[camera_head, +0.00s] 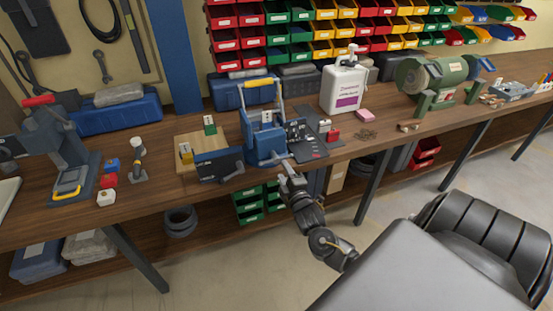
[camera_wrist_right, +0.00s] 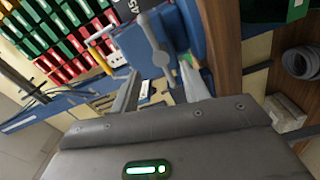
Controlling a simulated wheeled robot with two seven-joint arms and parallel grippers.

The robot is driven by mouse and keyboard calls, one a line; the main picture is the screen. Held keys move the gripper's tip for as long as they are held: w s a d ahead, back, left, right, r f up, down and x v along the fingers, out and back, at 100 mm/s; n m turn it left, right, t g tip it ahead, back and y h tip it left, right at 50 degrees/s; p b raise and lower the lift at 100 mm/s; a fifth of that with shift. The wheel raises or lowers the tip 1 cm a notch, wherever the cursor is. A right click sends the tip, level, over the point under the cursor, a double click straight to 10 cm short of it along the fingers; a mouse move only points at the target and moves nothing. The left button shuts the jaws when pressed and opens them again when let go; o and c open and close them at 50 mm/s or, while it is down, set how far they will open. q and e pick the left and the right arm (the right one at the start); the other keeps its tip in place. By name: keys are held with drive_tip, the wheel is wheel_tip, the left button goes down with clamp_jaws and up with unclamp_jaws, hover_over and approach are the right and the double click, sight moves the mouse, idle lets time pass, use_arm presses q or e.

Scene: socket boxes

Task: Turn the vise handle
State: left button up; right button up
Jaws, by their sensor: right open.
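The blue vise (camera_head: 264,143) stands at the front edge of the workbench, near the middle of the head view. Its grey handle, a bar with a rounded end (camera_wrist_right: 157,43), shows up close in the right wrist view. My right gripper (camera_head: 285,168) is just in front of the vise, at the bench edge. In the wrist view the fingers of my right gripper (camera_wrist_right: 162,84) are apart, with the lower part of the handle bar between them. I cannot tell whether either finger touches the bar. My left gripper is not in view.
A white bottle (camera_head: 343,87) and a green bench grinder (camera_head: 437,77) stand right of the vise. A dark press-like tool with a red grip (camera_head: 57,150) stands at left. Coloured bins (camera_head: 235,40) line the wall.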

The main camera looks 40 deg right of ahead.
sight(278, 161)
drive_tip(key=p+x, duration=0.1)
drive_tip(key=x, duration=0.6)
drive_tip(key=shift+w+d+f, duration=0.1)
drive_tip(key=shift+w+d, duration=0.05)
drive_tip(key=shift+w, duration=0.25)
drive_tip(key=c, duration=1)
